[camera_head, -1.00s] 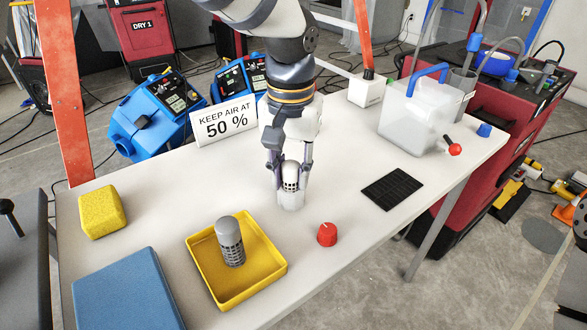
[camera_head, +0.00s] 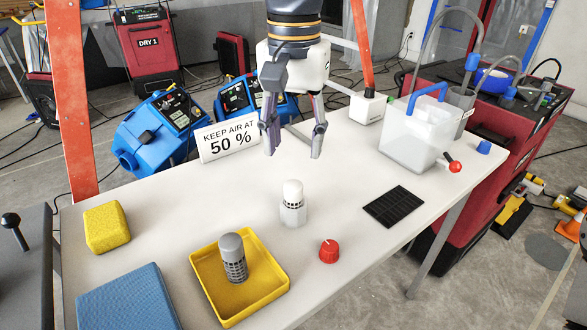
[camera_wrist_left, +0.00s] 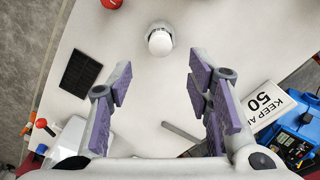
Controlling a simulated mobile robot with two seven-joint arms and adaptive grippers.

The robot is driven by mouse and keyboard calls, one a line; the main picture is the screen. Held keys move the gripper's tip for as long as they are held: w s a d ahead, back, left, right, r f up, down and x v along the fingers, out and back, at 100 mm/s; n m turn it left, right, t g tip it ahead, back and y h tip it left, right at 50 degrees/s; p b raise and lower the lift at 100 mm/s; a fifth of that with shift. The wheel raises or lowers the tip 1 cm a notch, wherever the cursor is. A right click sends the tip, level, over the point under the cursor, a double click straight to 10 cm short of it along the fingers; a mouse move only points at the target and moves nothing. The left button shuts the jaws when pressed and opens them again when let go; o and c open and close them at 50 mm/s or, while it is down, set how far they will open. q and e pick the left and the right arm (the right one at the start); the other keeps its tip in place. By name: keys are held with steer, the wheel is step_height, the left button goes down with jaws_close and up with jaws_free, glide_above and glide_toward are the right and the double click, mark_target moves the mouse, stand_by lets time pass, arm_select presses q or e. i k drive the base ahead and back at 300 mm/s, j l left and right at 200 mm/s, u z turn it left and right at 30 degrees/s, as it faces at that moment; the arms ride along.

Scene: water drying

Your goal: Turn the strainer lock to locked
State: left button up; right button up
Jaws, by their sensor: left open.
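A white strainer (camera_head: 293,192) with a dark slotted band stands upright in a pale round base on the white table. It also shows in the left wrist view (camera_wrist_left: 160,41). My left gripper (camera_head: 293,153) is open and empty, above and behind the strainer, apart from it. Its two spread fingers show in the left wrist view (camera_wrist_left: 160,78). A red knob (camera_head: 329,251) sits on the table to the front right of the strainer. I cannot tell which part is the strainer lock or whether it is locked. My right gripper is not in view.
A grey slotted strainer (camera_head: 233,256) stands in a yellow tray (camera_head: 269,292) at the front. A yellow sponge (camera_head: 106,227), a blue pad (camera_head: 130,301), a black grid mat (camera_head: 394,207), a clear tank (camera_head: 411,130) and a sign (camera_head: 228,138) surround the clear middle.

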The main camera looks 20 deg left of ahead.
mark_target(329, 252)
steer(key=k+l, duration=0.2)
steer(key=k, duration=0.3)
steer(key=k+l, duration=0.2)
steer(key=k, duration=0.25)
